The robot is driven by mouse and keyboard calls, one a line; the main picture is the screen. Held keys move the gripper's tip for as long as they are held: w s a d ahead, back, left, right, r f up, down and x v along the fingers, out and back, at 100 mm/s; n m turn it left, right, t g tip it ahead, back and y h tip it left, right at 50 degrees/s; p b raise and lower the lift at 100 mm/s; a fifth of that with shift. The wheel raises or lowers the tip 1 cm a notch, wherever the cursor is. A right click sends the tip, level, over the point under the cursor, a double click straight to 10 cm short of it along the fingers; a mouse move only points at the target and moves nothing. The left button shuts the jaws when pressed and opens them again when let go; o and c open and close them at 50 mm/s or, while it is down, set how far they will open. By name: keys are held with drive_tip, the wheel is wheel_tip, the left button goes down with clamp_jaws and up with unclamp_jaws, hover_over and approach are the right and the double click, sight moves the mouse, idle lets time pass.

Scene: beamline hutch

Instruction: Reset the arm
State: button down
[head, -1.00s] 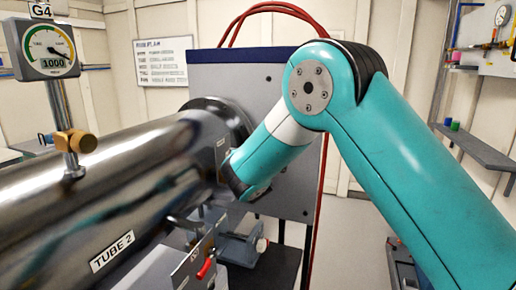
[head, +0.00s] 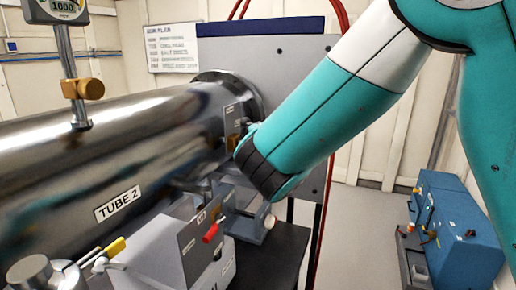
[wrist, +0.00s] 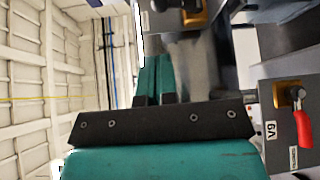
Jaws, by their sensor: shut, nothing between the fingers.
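My arm (head: 345,100) is teal and white and reaches from the upper right down to the flank of the steel tube labelled TUBE 2 (head: 60,165). Its dark-banded wrist end is close to the tube's flanged end in the picture; I cannot tell whether they touch. In the head view my gripper's fingers are hidden. In the wrist view my gripper (wrist: 154,70) shows two teal fingers side by side, shut and empty. A grey box labelled V9 (wrist: 275,125) with a red handle (wrist: 302,122) is right of the gripper.
A grey box with a red lever (head: 211,233) and a yellow-handled valve (head: 104,254) stand before the tube. A gauge (head: 60,8) rises above it. A grey panel (head: 290,65) stands behind. A blue machine (head: 455,230) is at right; floor between is clear.

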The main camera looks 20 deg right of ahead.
drive_tip(key=shift+s, duration=0.25)
